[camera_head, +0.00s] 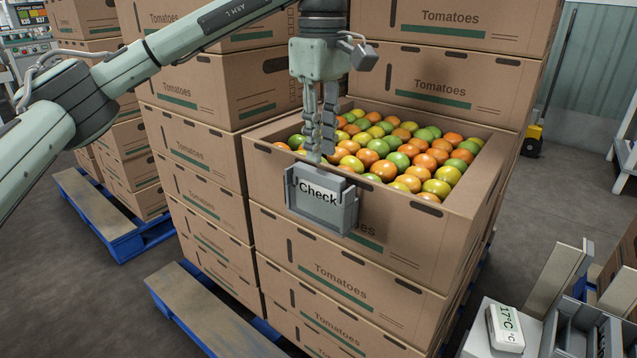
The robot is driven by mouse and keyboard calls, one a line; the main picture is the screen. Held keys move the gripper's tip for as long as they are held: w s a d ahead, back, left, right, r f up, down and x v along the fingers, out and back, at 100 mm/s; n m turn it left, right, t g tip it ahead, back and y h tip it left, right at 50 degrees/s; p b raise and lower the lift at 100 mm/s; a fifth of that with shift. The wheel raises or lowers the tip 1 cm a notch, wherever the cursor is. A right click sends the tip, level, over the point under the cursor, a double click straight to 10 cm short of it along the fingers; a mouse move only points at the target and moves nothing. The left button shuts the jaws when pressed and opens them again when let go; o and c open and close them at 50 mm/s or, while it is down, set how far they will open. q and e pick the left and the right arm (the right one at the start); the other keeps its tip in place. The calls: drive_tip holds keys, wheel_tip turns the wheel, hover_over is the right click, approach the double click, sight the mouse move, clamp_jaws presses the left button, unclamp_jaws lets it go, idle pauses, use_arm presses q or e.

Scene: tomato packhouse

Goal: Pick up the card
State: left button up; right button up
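The holder hides the card's lower part. My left gripper (320,156) points straight down just above the card's top edge. Its two fingers look close together from this angle, and I cannot tell whether they are apart or touch the card. My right gripper is not in view.
Taller stacks of closed cartons (437,84) stand behind and to the left. Blue pallets (212,318) lie below. A white display reading 17°C (505,328) is at lower right.

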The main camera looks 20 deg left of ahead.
sight(318, 171)
use_arm(q)
drive_tip(key=shift+s+f, duration=0.1)
drive_tip(key=shift+f, duration=0.85)
drive_tip(key=f, duration=0.4)
drive_tip(key=shift+a+f, duration=0.2)
drive_tip(key=shift+f, duration=0.2)
clamp_jaws()
